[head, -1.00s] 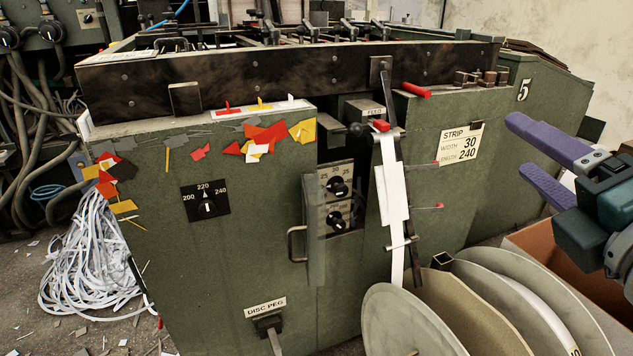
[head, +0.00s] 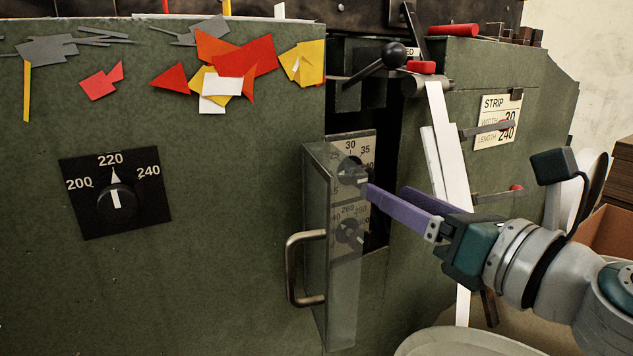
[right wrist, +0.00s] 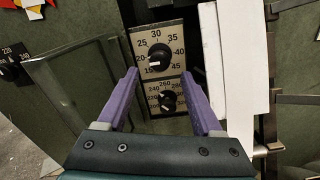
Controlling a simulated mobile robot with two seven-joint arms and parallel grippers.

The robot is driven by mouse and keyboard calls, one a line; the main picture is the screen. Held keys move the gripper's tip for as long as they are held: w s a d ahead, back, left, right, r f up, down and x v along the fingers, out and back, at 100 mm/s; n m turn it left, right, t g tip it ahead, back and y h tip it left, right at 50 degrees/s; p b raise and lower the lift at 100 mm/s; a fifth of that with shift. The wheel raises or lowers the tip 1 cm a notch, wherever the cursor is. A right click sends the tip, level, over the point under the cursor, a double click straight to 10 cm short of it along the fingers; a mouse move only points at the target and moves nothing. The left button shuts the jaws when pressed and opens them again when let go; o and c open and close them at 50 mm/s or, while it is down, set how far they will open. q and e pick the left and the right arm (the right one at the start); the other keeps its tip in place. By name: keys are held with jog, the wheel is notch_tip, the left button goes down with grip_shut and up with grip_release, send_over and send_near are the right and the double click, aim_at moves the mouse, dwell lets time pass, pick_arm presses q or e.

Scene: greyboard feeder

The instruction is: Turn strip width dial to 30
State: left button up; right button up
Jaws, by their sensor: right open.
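The upper dial (right wrist: 158,57), a black knob on a pale plate with marks from 15 to 45, is the strip width dial by its range. Its white pointer looks aimed left-downward, near the low marks. It also shows in the head view (head: 352,171), partly behind the clear guard. A lower dial (right wrist: 168,101) with marks around 260 sits beneath it. My right gripper (right wrist: 165,75) is open and empty, its purple fingers either side of the dial plate in the right wrist view; contact cannot be told. It is also in the head view (head: 370,190). My left gripper is out of view.
A clear guard (head: 345,300) with a metal handle (head: 291,270) stands left of the dials. A white paper strip (head: 448,160) hangs to the right. A card (head: 497,122) reads strip width 30, length 240. A separate 200–240 dial (head: 117,202) is at left.

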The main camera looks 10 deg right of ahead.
jog(key=b+x, duration=0.1)
jog(key=x, duration=0.5)
jog(key=shift+w+a, duration=0.1)
jog(key=shift+w, duration=0.2)
grip_shut()
